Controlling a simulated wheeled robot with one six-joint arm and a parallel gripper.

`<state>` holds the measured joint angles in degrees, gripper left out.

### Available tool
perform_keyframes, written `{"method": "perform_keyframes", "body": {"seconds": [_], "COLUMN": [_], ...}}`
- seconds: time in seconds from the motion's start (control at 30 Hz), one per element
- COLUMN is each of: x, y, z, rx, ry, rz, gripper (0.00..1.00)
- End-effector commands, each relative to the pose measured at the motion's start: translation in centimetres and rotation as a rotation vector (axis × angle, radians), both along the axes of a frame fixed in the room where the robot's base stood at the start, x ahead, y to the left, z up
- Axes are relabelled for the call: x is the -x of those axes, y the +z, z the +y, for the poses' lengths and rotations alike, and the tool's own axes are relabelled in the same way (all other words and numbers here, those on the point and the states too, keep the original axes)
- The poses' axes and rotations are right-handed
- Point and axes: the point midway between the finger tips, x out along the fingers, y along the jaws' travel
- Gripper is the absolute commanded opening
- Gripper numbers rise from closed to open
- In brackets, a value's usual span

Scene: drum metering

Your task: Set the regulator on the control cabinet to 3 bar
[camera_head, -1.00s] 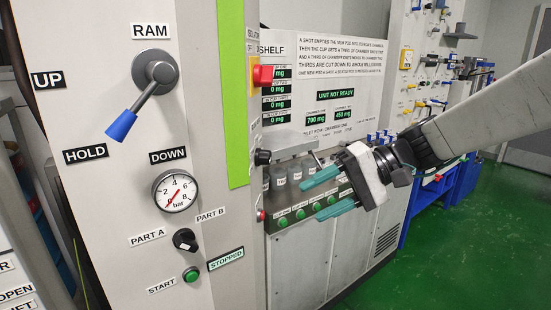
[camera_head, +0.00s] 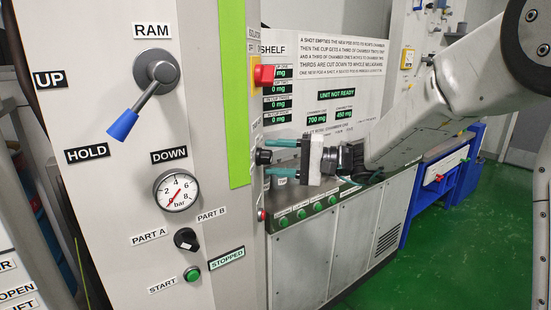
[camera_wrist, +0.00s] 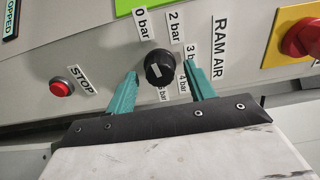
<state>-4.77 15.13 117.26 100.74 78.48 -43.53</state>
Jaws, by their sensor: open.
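The regulator is a black knob (camera_wrist: 160,70) with a white mark, on the cabinet's side face under a RAM AIR label (camera_wrist: 218,48). Labels 0 bar (camera_wrist: 141,24), 2 bar (camera_wrist: 175,22), 3 bar (camera_wrist: 191,50) and 4 bar surround it; a lower one is partly hidden. I cannot tell for sure which label the mark points to. In the head view the knob (camera_head: 263,156) shows at the cabinet edge. My gripper (camera_head: 268,157) is open and level, its teal fingers on either side of the knob; in the wrist view the fingers (camera_wrist: 163,74) look apart from it.
Green floor (camera_head: 430,270) is clear at right.

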Motion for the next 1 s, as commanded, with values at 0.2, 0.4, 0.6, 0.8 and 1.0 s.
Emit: {"method": "perform_keyframes", "body": {"seconds": [0.2, 0.4, 0.6, 0.8, 1.0], "x": [-0.10, -0.09, -0.08, -0.09, -0.08], "y": [0.00, -0.01, -0.02, -0.03, -0.04], "z": [0.59, 0.56, 0.54, 0.51, 0.50], "rx": [0.000, 0.000, 0.000, -0.004, -0.019], "ry": [0.000, 0.000, 0.000, 0.000, 0.000], "rz": [0.001, 0.001, 0.001, 0.023, 0.105], "gripper": [0.54, 0.34, 0.09, 0.09, 0.09]}}
